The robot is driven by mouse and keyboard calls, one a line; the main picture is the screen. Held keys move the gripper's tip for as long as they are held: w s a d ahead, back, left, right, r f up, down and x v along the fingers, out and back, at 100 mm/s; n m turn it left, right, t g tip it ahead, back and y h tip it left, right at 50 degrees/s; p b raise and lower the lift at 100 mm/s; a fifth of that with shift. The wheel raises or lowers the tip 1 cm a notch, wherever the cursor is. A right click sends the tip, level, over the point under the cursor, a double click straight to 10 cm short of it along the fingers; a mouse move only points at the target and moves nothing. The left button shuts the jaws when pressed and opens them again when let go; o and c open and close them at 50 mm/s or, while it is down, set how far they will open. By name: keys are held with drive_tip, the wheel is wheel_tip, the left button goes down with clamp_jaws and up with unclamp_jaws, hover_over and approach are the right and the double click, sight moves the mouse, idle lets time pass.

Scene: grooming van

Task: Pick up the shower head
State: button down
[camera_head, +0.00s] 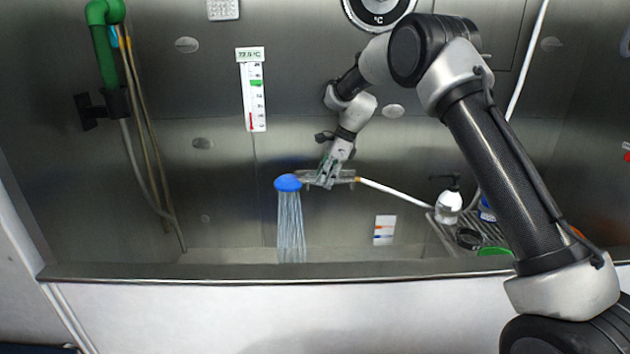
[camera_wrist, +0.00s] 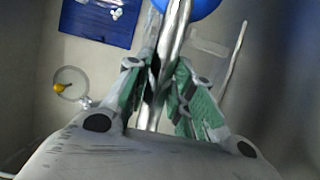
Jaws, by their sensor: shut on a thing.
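The shower head (camera_head: 288,183) has a blue round face and a metal handle, and water streams down from it into the tub. My gripper (camera_head: 328,178) is shut on its handle and holds it above the tub, in front of the back wall. A white hose (camera_head: 395,191) runs from the handle's right end. In the wrist view, the metal handle (camera_wrist: 176,35) passes between the green-padded fingers of my gripper (camera_wrist: 160,92). Part of the blue head (camera_wrist: 188,6) shows at the top edge there.
A rack (camera_head: 462,236) at the right holds a soap bottle (camera_head: 448,207) and other items. The tub's front rim (camera_head: 250,271) crosses the foreground. A green pipe (camera_head: 106,45) with hanging hoses is at the left. A blue mat (camera_wrist: 97,20) lies below in the wrist view.

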drive_tip(key=shift+r, duration=0.15)
drive_tip(key=shift+r, duration=0.25)
drive_tip(key=r, duration=0.3)
drive_tip(key=shift+s, duration=0.2)
drive_tip(key=s, duration=1.7)
drive_tip(key=shift+s+r, duration=0.15)
drive_tip(key=shift+r, duration=1.05)
drive_tip(key=shift+s+r, duration=0.15)
drive_tip(key=shift+r, duration=1.05)
